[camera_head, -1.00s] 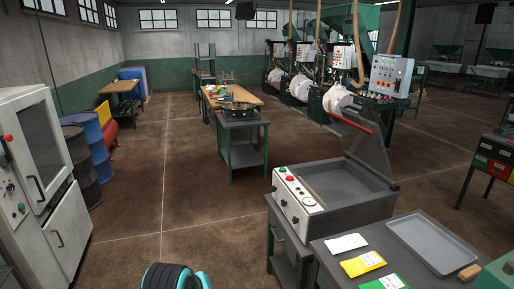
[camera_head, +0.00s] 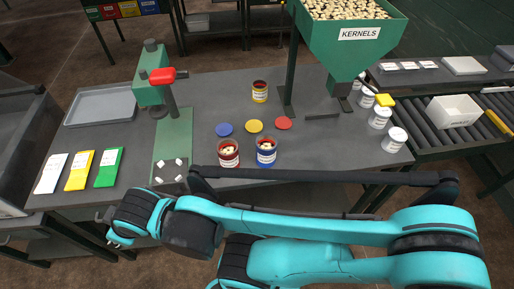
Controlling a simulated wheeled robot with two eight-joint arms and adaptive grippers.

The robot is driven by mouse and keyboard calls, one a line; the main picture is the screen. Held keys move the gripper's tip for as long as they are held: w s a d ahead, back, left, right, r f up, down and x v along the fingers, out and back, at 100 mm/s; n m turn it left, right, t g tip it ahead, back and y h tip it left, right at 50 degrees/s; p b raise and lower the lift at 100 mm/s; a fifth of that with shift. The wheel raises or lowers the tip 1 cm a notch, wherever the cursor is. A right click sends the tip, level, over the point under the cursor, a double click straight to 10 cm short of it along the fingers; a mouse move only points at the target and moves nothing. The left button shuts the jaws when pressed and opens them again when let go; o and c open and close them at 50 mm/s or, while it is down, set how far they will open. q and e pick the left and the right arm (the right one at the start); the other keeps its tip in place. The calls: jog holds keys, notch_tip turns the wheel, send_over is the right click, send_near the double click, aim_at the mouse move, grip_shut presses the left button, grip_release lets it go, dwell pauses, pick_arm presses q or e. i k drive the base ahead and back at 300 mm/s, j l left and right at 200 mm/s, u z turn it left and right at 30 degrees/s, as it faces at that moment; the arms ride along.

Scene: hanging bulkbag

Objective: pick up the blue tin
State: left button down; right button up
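The blue tin (camera_head: 266,152) stands upright and open near the front edge of the grey table, with pale pieces inside. The red tin (camera_head: 228,153) stands just left of it, also open. The yellow tin (camera_head: 260,92) is farther back. Loose blue (camera_head: 224,129), yellow (camera_head: 254,126) and red (camera_head: 283,122) lids lie flat behind the two front tins. Teal links of my arm cross the foreground, in front of the table and apart from the blue tin. I cannot make out either gripper's fingers.
A green press with a red handle (camera_head: 162,76) stands left of the tins. A green kernel hopper (camera_head: 350,40) rises behind right. Several white tins line the table's right side, beside a roller conveyor (camera_head: 450,138) with a white box (camera_head: 453,111). A grey tray (camera_head: 101,105) and packets lie left.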

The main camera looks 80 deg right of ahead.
aim_at(266, 143)
jog(key=z, duration=2.8)
jog(key=i+l, duration=0.4)
jog(key=l, duration=0.2)
